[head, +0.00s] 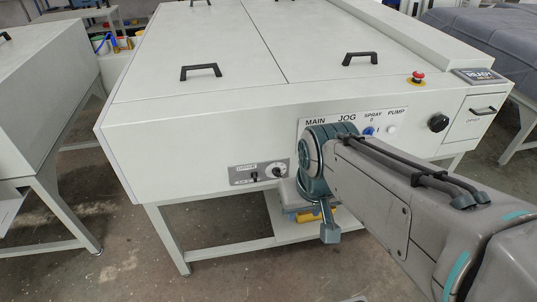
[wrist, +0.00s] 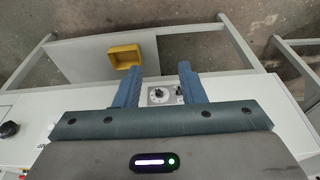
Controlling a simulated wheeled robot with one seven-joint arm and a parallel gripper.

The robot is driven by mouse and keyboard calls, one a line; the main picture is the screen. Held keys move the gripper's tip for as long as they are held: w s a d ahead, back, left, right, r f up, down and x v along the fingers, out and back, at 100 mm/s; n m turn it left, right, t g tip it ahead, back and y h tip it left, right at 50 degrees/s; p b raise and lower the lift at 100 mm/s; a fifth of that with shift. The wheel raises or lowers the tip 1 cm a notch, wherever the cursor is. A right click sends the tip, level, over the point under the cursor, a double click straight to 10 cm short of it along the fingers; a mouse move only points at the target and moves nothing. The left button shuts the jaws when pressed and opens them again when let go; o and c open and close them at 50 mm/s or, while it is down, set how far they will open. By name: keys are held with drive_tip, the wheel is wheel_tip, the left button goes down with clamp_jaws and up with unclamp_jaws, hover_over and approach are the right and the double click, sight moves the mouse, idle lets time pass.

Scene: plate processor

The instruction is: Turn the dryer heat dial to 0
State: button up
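The heat dial (head: 277,171) is a small round knob with a pale scale on a grey panel (head: 243,180) low on the machine's front. In the wrist view the dial (wrist: 158,95) shows between the two fingers. Its pointer is too small to read. My gripper (wrist: 158,72) is open, its blue-grey fingers spread wide with nothing visible held between them. In the head view my gripper (head: 308,205) hangs just right of the panel, in front of the machine. Whether a finger touches the panel cannot be told.
A small black switch (wrist: 180,91) sits beside the dial. A big black knob (head: 438,123), a blue button (head: 369,131) and a red emergency stop (head: 417,77) are to the right. A yellow bin (wrist: 125,57) stands on the shelf below. Floor at left is clear.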

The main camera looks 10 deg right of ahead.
drive_tip(key=shift+c, duration=0.4)
drive_tip(key=m+t+b, duration=0.8)
drive_tip(key=m+t, duration=0.7)
drive_tip(key=m, duration=1.2)
approach(278, 176)
drive_tip(key=w, duration=0.9)
drive_tip(key=shift+w+f+b, duration=0.1)
drive_tip(key=shift+w+b, duration=0.05)
drive_tip(key=shift+b, duration=0.2)
